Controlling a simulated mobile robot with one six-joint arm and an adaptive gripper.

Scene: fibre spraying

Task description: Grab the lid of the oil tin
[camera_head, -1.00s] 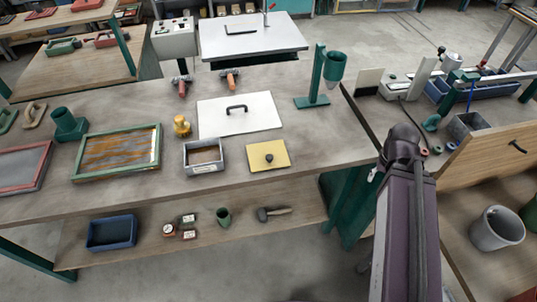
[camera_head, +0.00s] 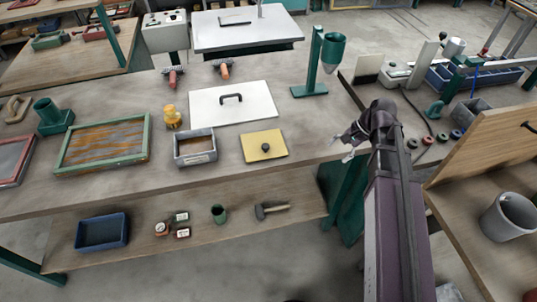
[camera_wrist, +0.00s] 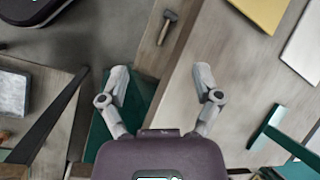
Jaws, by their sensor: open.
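A yellow square lid with a black knob (camera_head: 264,146) lies flat on the workbench. Just left of it stands a small grey open tin (camera_head: 195,157) with brown contents, apart from the lid. I take these as the oil tin and its lid; no label is readable. My gripper (camera_head: 350,146) is to the right of the lid, near the bench's right end, and touches nothing. In the wrist view my gripper (camera_wrist: 162,78) has its fingers spread and empty. Part of the yellow lid (camera_wrist: 262,10) shows at the top right there; its knob is out of frame.
A white plate with a black handle (camera_head: 212,109) lies behind the lid. A green stand with a funnel (camera_head: 310,91) rises at the back right. A yellow pot (camera_head: 172,118) and a green-framed tray (camera_head: 70,160) are left. Bare bench lies between lid and gripper.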

